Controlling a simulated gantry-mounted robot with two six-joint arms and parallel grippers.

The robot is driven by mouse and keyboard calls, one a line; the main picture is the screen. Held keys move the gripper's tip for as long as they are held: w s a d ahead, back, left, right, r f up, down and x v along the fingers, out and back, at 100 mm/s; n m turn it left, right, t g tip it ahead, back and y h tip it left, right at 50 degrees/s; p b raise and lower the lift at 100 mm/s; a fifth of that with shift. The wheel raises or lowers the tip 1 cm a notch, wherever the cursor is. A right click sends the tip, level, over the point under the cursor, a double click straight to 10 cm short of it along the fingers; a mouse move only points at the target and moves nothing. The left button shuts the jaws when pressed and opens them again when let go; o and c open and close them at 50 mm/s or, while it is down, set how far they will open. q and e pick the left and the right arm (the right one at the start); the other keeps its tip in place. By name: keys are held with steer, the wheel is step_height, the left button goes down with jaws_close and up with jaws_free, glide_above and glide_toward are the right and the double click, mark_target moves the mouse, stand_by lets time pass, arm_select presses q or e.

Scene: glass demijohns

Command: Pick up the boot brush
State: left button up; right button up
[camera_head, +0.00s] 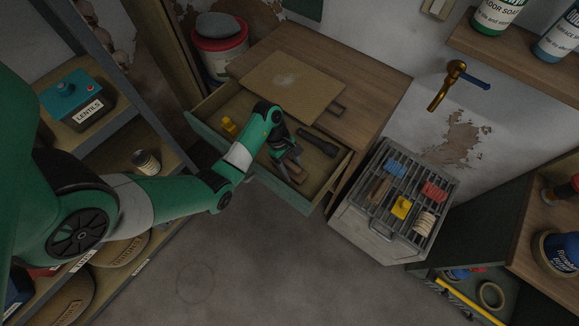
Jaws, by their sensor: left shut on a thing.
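The boot brush (298,172) appears to be the brown wooden piece in the open drawer (290,194), near the drawer's front wall. My left gripper (290,160) reaches down into the drawer and is shut on this brown piece. The fingers cover part of it, and its bristles cannot be made out. I cannot tell whether it is lifted off the drawer floor. My right gripper is not in view.
A black torch (318,142) and a yellow item (229,126) lie in the drawer. A board (290,85) lies on the cabinet top (365,70). Shelves stand at left; floor in front is clear.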

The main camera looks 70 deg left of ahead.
mark_target(292, 164)
arm_select(q)
steer(key=c, duration=0.5)
steer(key=shift+r, duration=0.15)
step_height(292, 164, up, 10)
steer(key=p, duration=0.6)
